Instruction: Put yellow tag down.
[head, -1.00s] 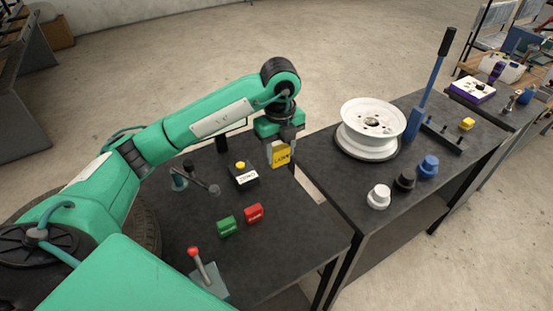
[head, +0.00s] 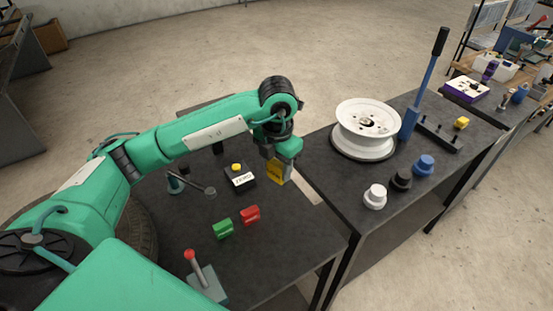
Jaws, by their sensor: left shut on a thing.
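The yellow tag (head: 277,173) is upright in my left gripper (head: 280,160), which points down and is shut on its top. The tag is at the far right part of the near dark table (head: 290,230), close to the table's right edge. I cannot tell whether its lower edge touches the tabletop. The gripper hides part of the tag. My right gripper is not in view.
A black box with a yellow button (head: 240,177) stands just left of the tag. Green (head: 223,229) and red (head: 250,215) tags stand nearer. A red-knobbed lever (head: 202,275) is at the front.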

